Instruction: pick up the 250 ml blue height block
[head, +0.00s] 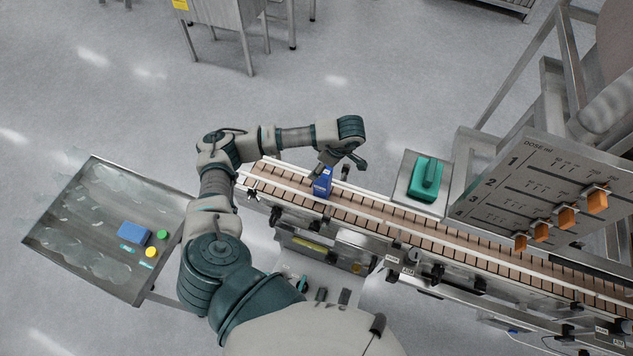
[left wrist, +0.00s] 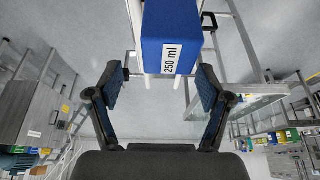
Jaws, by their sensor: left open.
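The blue block (head: 322,184) stands on the conveyor near its left end. The left wrist view shows its "250 ml" label on the blue block (left wrist: 170,38), at the top middle of the picture. My left gripper (head: 342,164) is over the conveyor right beside the block. In the left wrist view the two fingers of my left gripper (left wrist: 161,83) are spread wide and empty. The block lies ahead of the gap between them, and I see no finger touching it. My right gripper is not in view.
The conveyor (head: 440,236) has side rails along the slats. A teal item (head: 425,179) sits on a metal plate behind it. A dose panel (head: 530,185) with orange knobs stands at right. A steel tray table (head: 75,225) at left holds another blue block (head: 134,232) and green and yellow pieces.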

